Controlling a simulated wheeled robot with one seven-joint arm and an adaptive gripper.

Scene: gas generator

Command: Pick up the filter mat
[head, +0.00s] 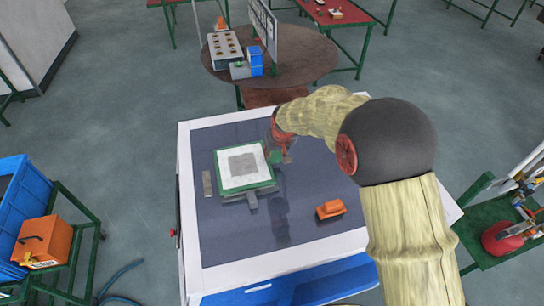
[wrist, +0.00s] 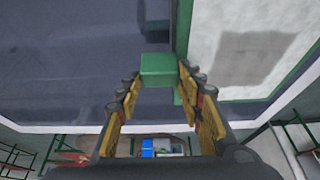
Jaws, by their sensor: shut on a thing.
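The filter mat (head: 231,177) is a white square with a grey centre patch and a green border. It is at the left of the dark table top in the head view, and part of it shows at the upper right of the wrist view (wrist: 225,85). A green tab (wrist: 158,66) sticks out from its side. My gripper (wrist: 160,84) is closed on this tab from the mat's right side in the head view. Grey pieces show at the mat's left and front edges. I cannot tell whether the mat is clear of the surface beneath it.
The dark table (head: 300,170) has a pale rim and free room in front. An orange object (head: 331,208) lies right of the mat. Behind stands a round brown table (head: 310,65) with a holed tray (head: 225,47) and a blue item (head: 255,60). A blue bin (head: 25,215) is at left.

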